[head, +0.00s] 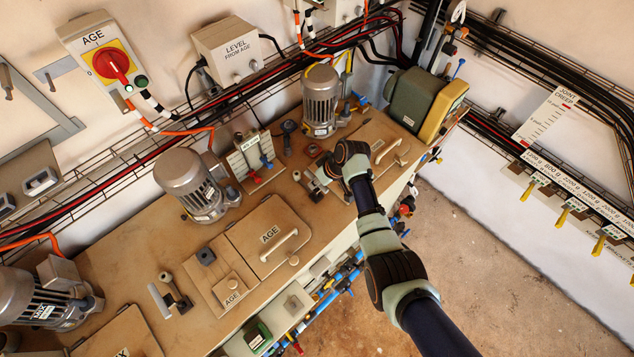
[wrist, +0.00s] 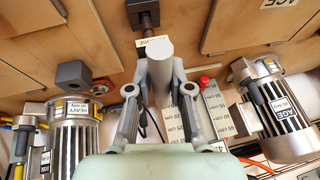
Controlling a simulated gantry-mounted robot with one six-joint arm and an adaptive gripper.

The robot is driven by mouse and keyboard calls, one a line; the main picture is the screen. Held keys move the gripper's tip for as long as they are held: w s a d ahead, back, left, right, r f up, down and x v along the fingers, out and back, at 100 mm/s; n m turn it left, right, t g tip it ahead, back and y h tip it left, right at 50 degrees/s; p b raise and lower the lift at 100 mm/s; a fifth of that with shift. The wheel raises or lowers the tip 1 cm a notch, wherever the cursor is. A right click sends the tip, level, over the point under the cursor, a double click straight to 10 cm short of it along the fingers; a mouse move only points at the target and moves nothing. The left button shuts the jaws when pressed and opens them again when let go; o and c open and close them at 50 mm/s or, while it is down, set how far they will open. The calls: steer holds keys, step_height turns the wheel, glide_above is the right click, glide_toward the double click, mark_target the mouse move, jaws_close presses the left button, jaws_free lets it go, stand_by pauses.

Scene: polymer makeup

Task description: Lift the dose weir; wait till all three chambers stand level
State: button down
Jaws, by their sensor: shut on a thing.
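My gripper (head: 326,177) is over the right part of the tan deck, its fingers closed around a grey cylindrical handle. I take the handle to be the dose weir's; the weir itself is hidden below the deck. The AGE lid (head: 269,236) and another lid at right (head: 397,148) are shut. No liquid levels show in the chambers.
Motors stand close by, one at left (head: 191,184) and one behind (head: 320,101). A scale board (head: 251,157) stands between them; its centimetre marks (wrist: 212,112) show in the wrist view. The floor in front is clear.

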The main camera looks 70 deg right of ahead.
step_height(320, 180, up, 4)
steer(key=shift+p, duration=0.85)
steer(key=shift+f, duration=0.15)
steer(key=c, duration=1)
jaws_free()
steer(key=shift+c, duration=0.2)
steer(key=shift+f, duration=0.1)
steer(key=v, duration=1.2)
